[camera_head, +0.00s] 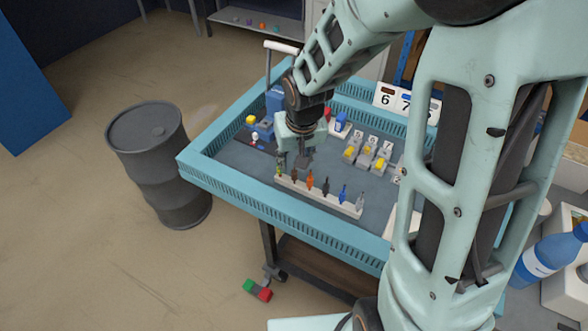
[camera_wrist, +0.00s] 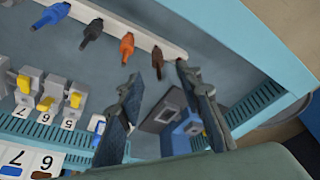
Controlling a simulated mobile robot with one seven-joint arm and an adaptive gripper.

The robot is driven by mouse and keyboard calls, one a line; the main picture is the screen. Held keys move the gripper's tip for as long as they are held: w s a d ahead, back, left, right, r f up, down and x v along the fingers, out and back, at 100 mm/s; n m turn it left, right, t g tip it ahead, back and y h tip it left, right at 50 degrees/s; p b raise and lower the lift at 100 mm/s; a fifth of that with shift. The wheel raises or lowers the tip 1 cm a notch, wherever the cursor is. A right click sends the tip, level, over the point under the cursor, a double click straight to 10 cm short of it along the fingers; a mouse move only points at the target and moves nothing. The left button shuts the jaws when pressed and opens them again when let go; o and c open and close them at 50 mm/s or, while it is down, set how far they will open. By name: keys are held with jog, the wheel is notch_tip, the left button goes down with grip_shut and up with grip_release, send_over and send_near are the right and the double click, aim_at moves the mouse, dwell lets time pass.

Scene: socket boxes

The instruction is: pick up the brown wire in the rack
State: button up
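The white rack (camera_head: 318,196) stands near the front edge of the blue cart's top, with a row of coloured wires. The brown wire (camera_head: 294,174) is second from the left in the head view. In the wrist view the brown wire (camera_wrist: 157,63) hangs from the rack (camera_wrist: 140,36) beside the orange wire (camera_wrist: 127,46). My gripper (camera_head: 302,164) is just above and behind the left part of the rack. In the wrist view my gripper (camera_wrist: 158,76) is open and empty, with the brown wire lined up between its fingertips. Contact cannot be seen.
Green-yellow (camera_head: 279,168), orange (camera_head: 310,180), black (camera_head: 325,187), blue (camera_head: 343,193) and grey (camera_head: 360,201) wires share the rack. Numbered sockets with yellow levers (camera_head: 367,154) sit behind. A blue device (camera_wrist: 184,133) shows between my fingers. The cart's raised rim (camera_head: 240,192) surrounds everything.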

aim_at(295, 171)
notch_tip(295, 171, down, 5)
jog(key=shift+r, duration=0.2)
jog(key=shift+w+f, duration=0.2)
jog(key=shift+f, duration=0.15)
jog(key=c, duration=0.9)
